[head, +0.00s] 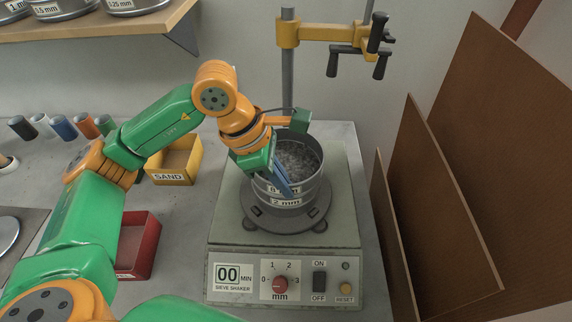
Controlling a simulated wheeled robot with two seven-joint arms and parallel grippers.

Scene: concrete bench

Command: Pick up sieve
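A round grey metal sieve stack (314,186) stands on the sieve shaker (232,215) at the centre. It carries two labels, the lower reading "2 mm" and the upper partly covered. Grey grains show inside the top sieve. My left gripper (288,160) is at the stack, coming from the upper left. Its jaws are well apart, one at the back rim and one at the front left. A blue finger lies across the front wall. The far finger is hidden, so I cannot tell whether the fingers press on the sieve. My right gripper is out of view.
A post with a yellow clamp arm (325,33) rises behind the stack. Brown boards (440,200) lean at the right. A yellow SAND bin (172,178) and a red bin (150,240) sit left. A wall shelf (90,27) holds more sieves.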

